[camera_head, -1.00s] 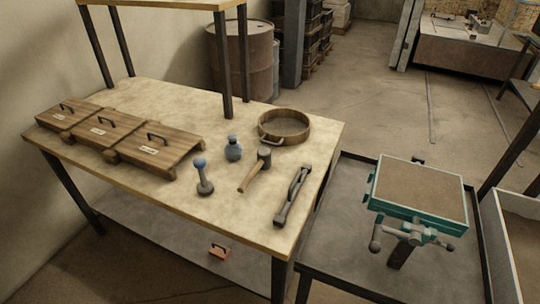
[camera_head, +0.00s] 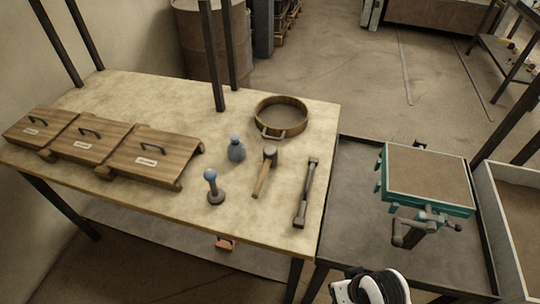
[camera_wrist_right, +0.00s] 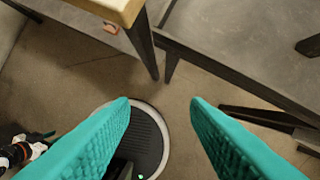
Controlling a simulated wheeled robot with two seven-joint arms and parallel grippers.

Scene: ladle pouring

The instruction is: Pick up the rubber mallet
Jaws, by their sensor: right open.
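The rubber mallet (camera_head: 264,174) lies on the wooden-topped table in the head view, its dark head pointing away and its light wooden handle toward the table's front edge. My right gripper (camera_wrist_right: 160,104) shows in the right wrist view as two teal fingers spread wide apart with nothing between them. It is above the floor in front of the table, well away from the mallet. A white and black part of my right arm shows at the bottom of the head view; the fingers are hidden there. My left gripper is not seen.
Near the mallet are a blue-grey bottle (camera_head: 236,149), a blue-knobbed stamp-like tool (camera_head: 214,188), a long dark metal tool (camera_head: 306,193) and a round wooden sieve (camera_head: 282,117). Lidded wooden boxes (camera_head: 153,157) stand left. A lower grey table with a teal-framed box (camera_head: 427,176) stands right.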

